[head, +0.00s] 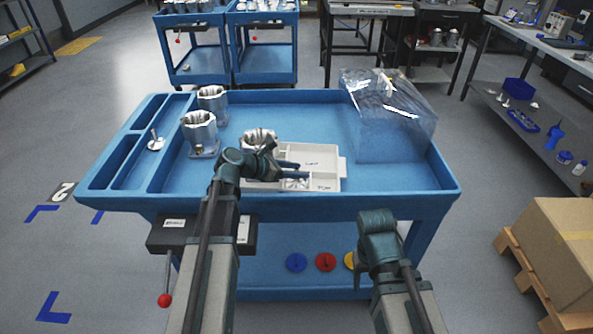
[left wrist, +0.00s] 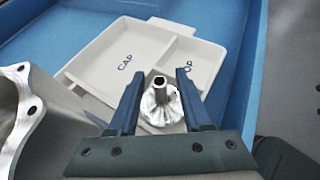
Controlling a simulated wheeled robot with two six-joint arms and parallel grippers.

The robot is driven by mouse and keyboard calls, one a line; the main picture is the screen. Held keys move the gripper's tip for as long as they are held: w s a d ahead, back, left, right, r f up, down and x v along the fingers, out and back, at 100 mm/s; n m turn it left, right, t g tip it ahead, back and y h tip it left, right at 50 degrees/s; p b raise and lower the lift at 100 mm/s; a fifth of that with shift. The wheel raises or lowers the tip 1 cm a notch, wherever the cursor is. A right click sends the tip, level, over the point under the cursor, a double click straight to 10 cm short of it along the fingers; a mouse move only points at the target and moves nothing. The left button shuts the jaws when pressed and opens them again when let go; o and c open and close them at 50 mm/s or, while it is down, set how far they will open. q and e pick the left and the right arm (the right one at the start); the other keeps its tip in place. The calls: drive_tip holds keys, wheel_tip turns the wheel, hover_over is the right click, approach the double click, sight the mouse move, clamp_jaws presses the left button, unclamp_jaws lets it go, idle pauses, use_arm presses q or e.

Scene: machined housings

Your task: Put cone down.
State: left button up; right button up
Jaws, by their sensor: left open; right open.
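The metal cone (left wrist: 160,106), with fluted sides and a dark hole in its stem's end, shows between my left gripper's fingers in the left wrist view. In the head view the cone (head: 297,183) is in the near compartment of the white tray (head: 342,172), partly behind a finger. My left gripper (head: 294,171) is open around it, with gaps beside the stem; it also shows in the left wrist view (left wrist: 158,88). My right gripper (head: 372,262) is low at the cart's front, away from the tray, its fingers hard to make out.
Another stemmed metal part (head: 155,143) stands in the blue cart's (head: 285,115) left section. A clear, transparent cover (head: 388,125) fills the right rear. The cart's middle rear is clear.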

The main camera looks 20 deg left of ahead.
use_arm(q)
drive_tip(key=p+v, duration=0.5)
drive_tip(key=v, duration=0.7)
use_arm(e)
wheel_tip(320, 180, up, 6)
drive_tip(key=shift+f, duration=0.15)
use_arm(q)
drive_tip(key=shift+f, duration=0.1)
